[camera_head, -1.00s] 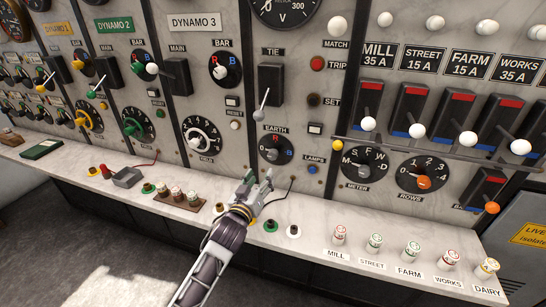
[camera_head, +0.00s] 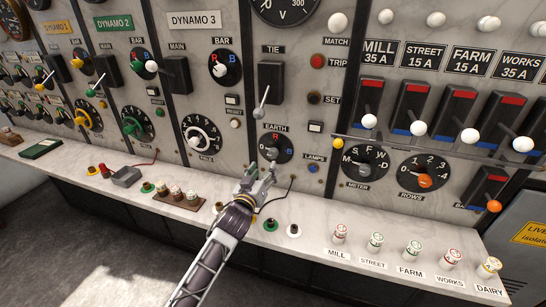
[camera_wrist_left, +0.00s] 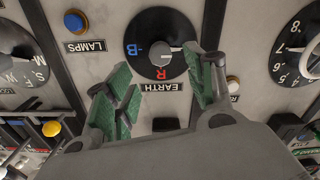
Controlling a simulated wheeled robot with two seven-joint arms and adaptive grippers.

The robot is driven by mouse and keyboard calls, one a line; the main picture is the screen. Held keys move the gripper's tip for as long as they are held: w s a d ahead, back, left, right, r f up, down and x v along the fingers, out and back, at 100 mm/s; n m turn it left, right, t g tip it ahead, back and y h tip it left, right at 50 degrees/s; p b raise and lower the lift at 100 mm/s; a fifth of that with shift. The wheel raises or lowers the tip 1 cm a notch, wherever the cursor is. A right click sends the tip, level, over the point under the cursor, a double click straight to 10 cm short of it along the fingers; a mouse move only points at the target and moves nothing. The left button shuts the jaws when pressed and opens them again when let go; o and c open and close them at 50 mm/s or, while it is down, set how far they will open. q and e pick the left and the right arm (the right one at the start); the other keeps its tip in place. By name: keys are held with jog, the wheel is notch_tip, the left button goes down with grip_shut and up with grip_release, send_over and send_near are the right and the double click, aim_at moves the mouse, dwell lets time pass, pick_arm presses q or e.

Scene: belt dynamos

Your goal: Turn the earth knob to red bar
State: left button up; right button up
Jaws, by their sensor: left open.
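The earth knob (camera_head: 270,153) is a grey knob on a round black dial marked with a red R and a blue B, above the "EARTH" plate in the wrist view. There, upside down, the knob (camera_wrist_left: 160,46) has its pointer to the right, away from the R below it and the B at the left. My left gripper (camera_head: 262,172) is open and empty, just below and in front of the dial in the head view. In the wrist view its green-padded fingers (camera_wrist_left: 165,90) stand apart, short of the knob. My right gripper is not in view.
A blue lamps button (camera_wrist_left: 75,21) and the meter dial (camera_head: 359,161) lie beside the earth dial. A tie lever (camera_head: 262,104) hangs above. Several small knobs and labelled plugs stand on the marble ledge (camera_head: 210,212) below. A thin black cable (camera_head: 283,196) rises beside my gripper.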

aim_at(272, 157)
pick_arm(q)
jog(key=shift+b+x, duration=0.65)
jog(key=shift+x, duration=1.3)
jog(key=shift+b+x, duration=0.6)
jog(key=shift+x, duration=0.95)
jog(key=shift+w+d+f, duration=0.1)
jog(key=shift+w+d, duration=0.1)
jog(key=shift+w, duration=0.3)
jog(key=shift+b+x, duration=0.6)
jog(key=shift+x, duration=0.25)
jog(key=shift+w+d, duration=0.1)
jog(key=shift+w, duration=0.25)
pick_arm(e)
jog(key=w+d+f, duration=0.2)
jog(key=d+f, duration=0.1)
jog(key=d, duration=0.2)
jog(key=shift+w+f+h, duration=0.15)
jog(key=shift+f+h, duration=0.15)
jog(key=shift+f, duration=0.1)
pick_arm(q)
jog(key=shift+c, duration=0.2)
jog(key=c, duration=1)
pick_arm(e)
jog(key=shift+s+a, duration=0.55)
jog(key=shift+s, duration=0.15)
